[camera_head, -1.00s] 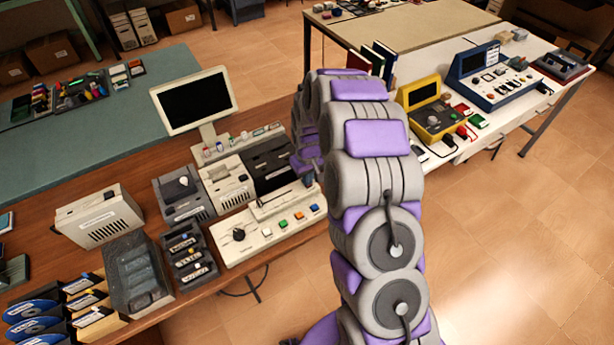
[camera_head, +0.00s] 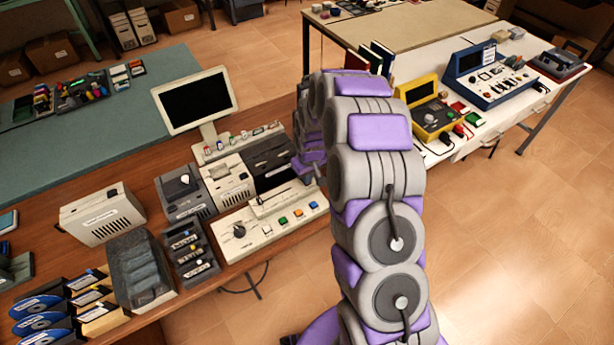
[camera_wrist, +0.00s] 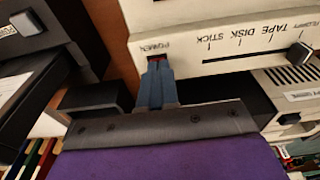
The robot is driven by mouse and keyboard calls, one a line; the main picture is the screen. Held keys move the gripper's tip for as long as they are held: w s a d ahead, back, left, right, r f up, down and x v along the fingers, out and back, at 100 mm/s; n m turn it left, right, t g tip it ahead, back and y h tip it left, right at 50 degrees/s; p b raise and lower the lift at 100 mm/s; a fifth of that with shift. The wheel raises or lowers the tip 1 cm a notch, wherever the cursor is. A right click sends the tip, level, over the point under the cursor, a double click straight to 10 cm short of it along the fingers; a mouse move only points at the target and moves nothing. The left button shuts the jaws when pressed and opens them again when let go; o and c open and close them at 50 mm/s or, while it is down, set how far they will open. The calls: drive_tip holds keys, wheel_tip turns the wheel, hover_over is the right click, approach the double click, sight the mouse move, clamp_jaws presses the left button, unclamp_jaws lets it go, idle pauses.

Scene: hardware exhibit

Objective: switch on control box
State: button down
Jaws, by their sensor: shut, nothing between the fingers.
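The control box (camera_head: 262,241) is a cream panel at the right end of the brown desk, with a black knob and a row of coloured buttons. In the wrist view its cream face (camera_wrist: 225,50) appears upside down, with a slider (camera_wrist: 299,53) by tape, disk and stick labels. A small red switch (camera_wrist: 155,58) sits at the face's left end under a power label. My gripper (camera_wrist: 157,67) is shut and empty, its blue-grey fingertips at the switch and partly covering it. Whether they touch or press it is unclear. In the head view my arm mostly hides the fingertips.
A black-topped unit (camera_head: 268,160), a cream drive (camera_head: 230,180) and a grey box (camera_head: 184,191) stand behind the control box. A monitor (camera_head: 195,100) rises behind them. A white table (camera_head: 470,145) with yellow and blue devices is at right. Open floor lies at the lower right.

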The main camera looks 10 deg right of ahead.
drive_tip(key=shift+s+a+f, duration=0.15)
drive_tip(key=shift+s+f, duration=0.15)
drive_tip(key=shift+f, duration=0.35)
drive_tip(key=shift+r, duration=0.1)
drive_tip(key=shift+w+r+p, duration=0.2)
drive_tip(key=shift+r+p, duration=0.15)
drive_tip(key=shift+r, duration=0.05)
wheel_tip(320, 180, up, 14)
drive_tip(key=s+p, duration=0.1)
drive_tip(key=p, duration=0.1)
drive_tip(key=shift+s+d+p, duration=0.15)
drive_tip(key=shift+d+p, duration=0.2)
drive_tip(key=shift+d, duration=0.05)
